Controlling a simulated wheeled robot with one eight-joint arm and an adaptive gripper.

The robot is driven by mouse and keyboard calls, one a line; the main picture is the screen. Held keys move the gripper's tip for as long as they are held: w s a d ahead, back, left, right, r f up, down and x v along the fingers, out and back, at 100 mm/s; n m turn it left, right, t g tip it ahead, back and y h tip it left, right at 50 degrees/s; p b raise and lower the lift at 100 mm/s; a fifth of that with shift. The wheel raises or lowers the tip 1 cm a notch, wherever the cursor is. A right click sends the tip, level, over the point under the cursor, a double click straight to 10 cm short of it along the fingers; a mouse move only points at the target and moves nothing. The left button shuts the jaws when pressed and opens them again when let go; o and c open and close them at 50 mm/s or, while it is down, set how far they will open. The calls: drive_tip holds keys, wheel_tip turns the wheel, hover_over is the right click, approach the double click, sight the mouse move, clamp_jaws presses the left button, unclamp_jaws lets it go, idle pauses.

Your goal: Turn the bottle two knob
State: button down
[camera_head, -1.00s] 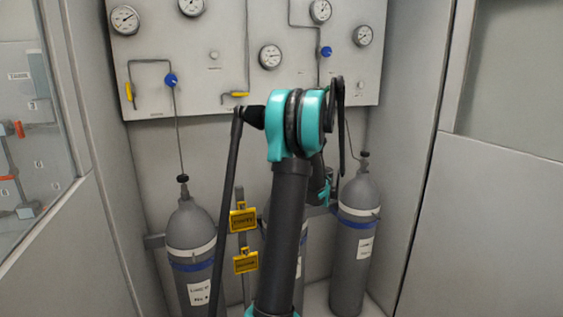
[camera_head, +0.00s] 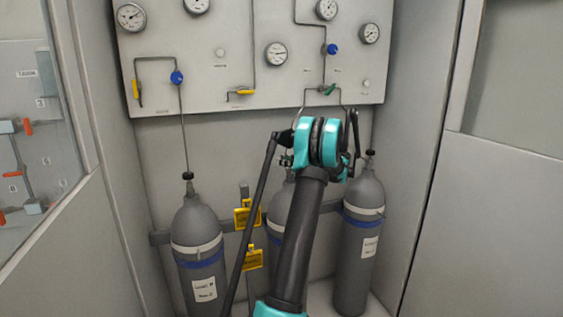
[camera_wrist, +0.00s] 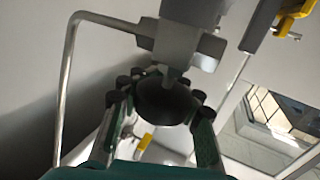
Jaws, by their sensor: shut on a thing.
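The middle grey gas bottle (camera_head: 280,205) stands between two others in the head view, partly behind my arm. My gripper shows small and mostly hidden at its top. In the wrist view my gripper (camera_wrist: 163,97) has its dark-padded fingers on both sides of a dark round knob (camera_wrist: 165,103) and is shut on it. A grey metal valve body (camera_wrist: 175,45) sits directly beyond the knob, with a bent pipe (camera_wrist: 68,80) running from it.
The left bottle (camera_head: 197,225) and right bottle (camera_head: 361,230) stand on either side. Yellow tags (camera_head: 249,258) hang between the left and middle bottles. A panel with gauges (camera_head: 276,53) and valves is above. Cabinet walls close in both sides.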

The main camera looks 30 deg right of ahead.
drive_tip(key=shift+s+a+n+g+y, duration=0.15)
drive_tip(key=shift+n+g+y, duration=0.3)
drive_tip(key=shift+g, duration=0.25)
drive_tip(key=c, duration=1)
unclamp_jaws()
drive_tip(key=shift+r, duration=0.1)
wheel_tip(320, 180, up, 10)
drive_tip(key=shift+f, duration=0.1)
